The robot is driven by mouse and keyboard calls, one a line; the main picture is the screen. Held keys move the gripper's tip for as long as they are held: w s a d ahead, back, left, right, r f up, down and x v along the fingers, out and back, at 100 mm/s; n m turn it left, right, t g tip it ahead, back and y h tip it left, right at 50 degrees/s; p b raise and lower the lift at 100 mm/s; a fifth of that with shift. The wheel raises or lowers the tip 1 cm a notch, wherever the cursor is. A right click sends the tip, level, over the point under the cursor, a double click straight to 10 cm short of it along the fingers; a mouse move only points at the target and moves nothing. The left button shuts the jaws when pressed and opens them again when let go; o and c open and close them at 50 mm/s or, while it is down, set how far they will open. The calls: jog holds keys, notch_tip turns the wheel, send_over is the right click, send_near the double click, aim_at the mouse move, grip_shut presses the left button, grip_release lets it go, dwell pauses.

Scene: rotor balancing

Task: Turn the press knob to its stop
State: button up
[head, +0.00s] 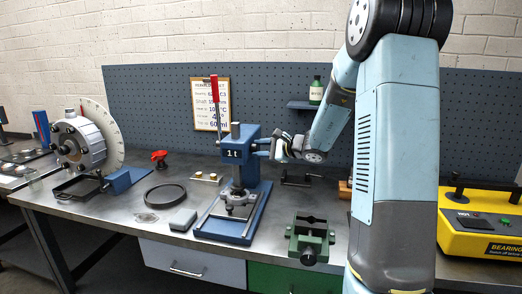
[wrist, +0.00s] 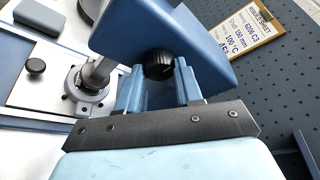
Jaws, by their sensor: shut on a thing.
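The blue press (head: 252,190) stands on the bench with its "1t" mark on the head and its red-gripped lever (head: 214,90) upright. In the wrist view the black ribbed press knob (wrist: 157,64) sticks out of the side of the blue press head (wrist: 125,32). My gripper (head: 264,147) reaches the press head from the right. In the wrist view its two blue fingers (wrist: 158,82) are shut on the knob, one on each side. The knob is not clear in the head view, where the fingers cover it. Its stop cannot be made out.
A green vise (head: 310,238) stands at the front, right of the press. A black ring (head: 165,196) and a grey block (head: 183,219) lie to its left. A yellow bearing heater (head: 480,222) stands at the far right. A worksheet clipboard (head: 209,104) hangs behind.

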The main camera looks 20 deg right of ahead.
jog(key=shift+w+d+r+m+g+y, duration=0.15)
jog(key=shift+m+g+y, duration=0.4)
jog(key=shift+m+g, duration=1.05)
jog(key=shift+w+f+m+g+y, duration=0.15)
jog(key=shift+m+g+y, duration=0.5)
jog(key=shift+m, duration=1.7)
jog(key=shift+w+d+r+m+g+y, duration=0.15)
jog(key=shift+m+g+y, duration=0.25)
jog(key=shift+m+g, duration=1.25)
jog(key=shift+a+m+t, duration=0.1)
jog(key=shift+m+t, duration=0.2)
jog(key=shift+m, duration=0.2)
jog(key=o, duration=1)
jog(key=shift+o, duration=0.2)
jog(key=v, duration=1.3)
jog(key=shift+d, duration=0.4)
jog(key=shift+a, duration=0.1)
